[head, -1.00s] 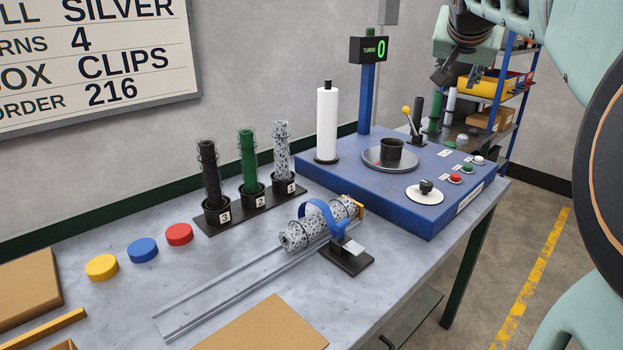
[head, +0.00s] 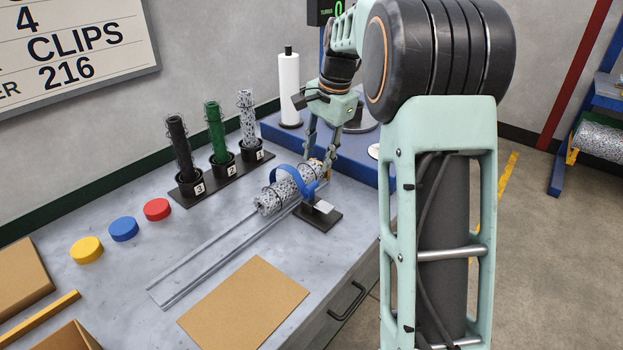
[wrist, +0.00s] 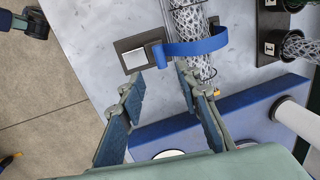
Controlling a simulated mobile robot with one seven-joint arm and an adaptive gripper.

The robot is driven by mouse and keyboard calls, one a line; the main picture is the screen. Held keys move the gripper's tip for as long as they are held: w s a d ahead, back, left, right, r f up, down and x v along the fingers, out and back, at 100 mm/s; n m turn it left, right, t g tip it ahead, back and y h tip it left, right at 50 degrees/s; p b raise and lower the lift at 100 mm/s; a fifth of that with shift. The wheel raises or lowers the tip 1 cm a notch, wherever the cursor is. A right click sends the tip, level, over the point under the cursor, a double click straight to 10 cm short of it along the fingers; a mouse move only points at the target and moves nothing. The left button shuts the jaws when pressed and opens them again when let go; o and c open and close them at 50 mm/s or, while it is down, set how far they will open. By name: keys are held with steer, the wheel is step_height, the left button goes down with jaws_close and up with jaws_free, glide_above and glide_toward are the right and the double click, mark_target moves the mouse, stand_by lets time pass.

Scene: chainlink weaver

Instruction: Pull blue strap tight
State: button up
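The blue strap (head: 302,183) arches loosely over a silver mesh roll (head: 268,201), with a gap under the arch. The roll lies on the rails on the bench. The strap's end reaches a small black stand with a light metal block (head: 322,207). In the wrist view the strap (wrist: 198,47) crosses the roll and ends beside the metal block (wrist: 134,57). My gripper (wrist: 158,74) is open and empty, its fingers pointing down at the strap's end. The fingertips look apart from the strap. In the head view my gripper (head: 319,165) is just beyond the stand.
Black, green and silver mesh rolls stand in a numbered rack (head: 219,178) behind the rails. A blue machine base (head: 358,168) is close beyond my gripper, with a white roll (head: 290,90) on it. A cardboard sheet (head: 243,303) lies in front. Coloured discs lie left.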

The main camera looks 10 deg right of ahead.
mark_target(312, 184)
steer(key=f, duration=0.2)
steer(key=w+f, duration=0.1)
steer(key=f, duration=0.2)
steer(key=a+f, duration=0.1)
steer(key=f, duration=0.2)
steer(key=shift+w+f, duration=0.2)
jaws_close()
steer(key=shift+r, duration=0.1)
